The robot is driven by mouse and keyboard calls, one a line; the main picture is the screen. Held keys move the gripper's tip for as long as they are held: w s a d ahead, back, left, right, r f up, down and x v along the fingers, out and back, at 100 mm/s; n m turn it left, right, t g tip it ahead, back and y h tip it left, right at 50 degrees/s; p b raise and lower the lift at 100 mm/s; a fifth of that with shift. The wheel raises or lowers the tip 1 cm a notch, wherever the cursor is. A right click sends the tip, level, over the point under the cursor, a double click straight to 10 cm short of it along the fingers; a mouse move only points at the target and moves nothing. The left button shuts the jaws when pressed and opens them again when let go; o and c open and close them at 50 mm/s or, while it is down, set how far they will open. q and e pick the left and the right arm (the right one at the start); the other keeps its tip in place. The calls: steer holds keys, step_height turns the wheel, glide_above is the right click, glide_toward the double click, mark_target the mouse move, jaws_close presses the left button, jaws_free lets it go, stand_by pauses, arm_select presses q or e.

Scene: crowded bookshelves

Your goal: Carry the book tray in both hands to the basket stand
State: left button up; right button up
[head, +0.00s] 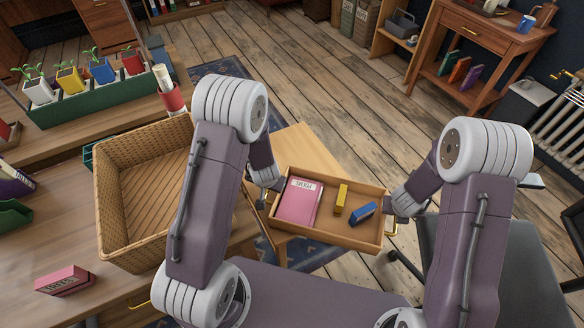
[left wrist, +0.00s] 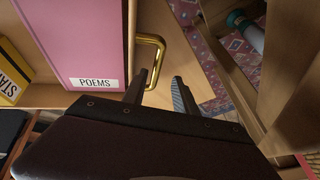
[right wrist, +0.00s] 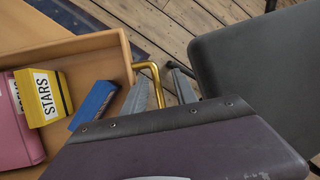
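The book tray (head: 335,236) is a shallow wooden box with a brass handle at each end. It holds a pink POEMS book (head: 299,203), a yellow STARS book (head: 341,199) and a blue book (head: 362,213). My left gripper (left wrist: 160,90) is open, with the tray's left handle (left wrist: 158,42) between its fingers. My right gripper (right wrist: 162,88) is open around the right handle (right wrist: 155,72). Neither pair of fingers looks closed on its handle. A large empty wicker basket (head: 112,225) is left of the tray.
A light wood surface (head: 297,145) shows behind the tray; whether the tray rests on it is unclear. A desk (head: 60,215) with a red book (head: 65,280) and planter (head: 85,95) is at left. A dark chair (head: 520,250) is close at right. Floor (head: 345,110) beyond is clear.

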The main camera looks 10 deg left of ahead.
steer(key=s+a+r+p, duration=0.1)
steer(key=s+r+p, duration=0.2)
steer(key=r+p, duration=0.9)
steer(key=s+a+r+p, duration=0.2)
steer(key=r+p, duration=1)
steer(key=r, duration=1.3)
steer(key=shift+s+r+p, duration=0.25)
steer(key=shift+s+p, duration=0.1)
steer(key=shift+s, duration=0.25)
steer(key=shift+d, duration=0.1)
